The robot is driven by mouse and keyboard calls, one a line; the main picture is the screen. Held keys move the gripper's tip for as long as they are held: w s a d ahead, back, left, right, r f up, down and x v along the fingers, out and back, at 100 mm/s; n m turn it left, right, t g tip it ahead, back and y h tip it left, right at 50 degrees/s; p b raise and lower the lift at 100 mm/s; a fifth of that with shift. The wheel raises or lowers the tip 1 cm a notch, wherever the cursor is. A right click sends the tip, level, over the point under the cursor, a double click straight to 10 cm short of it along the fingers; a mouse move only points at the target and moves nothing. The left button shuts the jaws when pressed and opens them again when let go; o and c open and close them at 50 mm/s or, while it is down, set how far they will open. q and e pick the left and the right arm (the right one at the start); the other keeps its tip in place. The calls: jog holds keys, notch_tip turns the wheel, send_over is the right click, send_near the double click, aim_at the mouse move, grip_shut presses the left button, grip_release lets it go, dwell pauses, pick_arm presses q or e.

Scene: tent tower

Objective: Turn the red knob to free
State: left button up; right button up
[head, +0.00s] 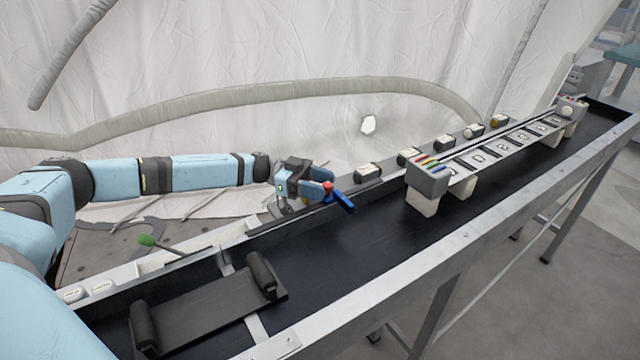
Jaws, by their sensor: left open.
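A small red piece (328,186), which looks like the red knob, shows at the back rail of the long dark trough. Only a little of it is visible, and its setting cannot be read. My left gripper (330,189) reaches in from the left along the back rail. It is open, with its blue fingertips right at the red piece. The red piece appears to lie between or just behind the fingers; I cannot tell whether they touch it. My right gripper is not in view.
A lever with a green tip (147,240) stands left of the gripper. A dark cradle (205,308) lies across the trough in front. Several small boxes line the back rail. A raised rack with a grey end block (428,180) stands to the right. White fabric hangs behind.

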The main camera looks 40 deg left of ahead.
pick_arm(q)
grip_shut()
jog(key=n+t+y+p, duration=0.1)
jog(key=n+t+p, duration=0.1)
jog(key=p, duration=0.1)
jog(key=n+t+y+p, duration=0.1)
jog(key=n+t+p, duration=0.1)
jog(key=t+p, duration=0.1)
jog(key=s+n+t+y+p, duration=0.1)
jog(key=t+y+p, duration=0.1)
jog(key=t+p, duration=0.1)
jog(key=shift+d+n, duration=0.15)
jog(key=shift+n, duration=0.25)
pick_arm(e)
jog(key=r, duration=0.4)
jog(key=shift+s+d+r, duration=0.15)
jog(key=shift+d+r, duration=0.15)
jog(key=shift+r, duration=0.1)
pick_arm(q)
grip_release()
jog(key=shift+w, duration=0.1)
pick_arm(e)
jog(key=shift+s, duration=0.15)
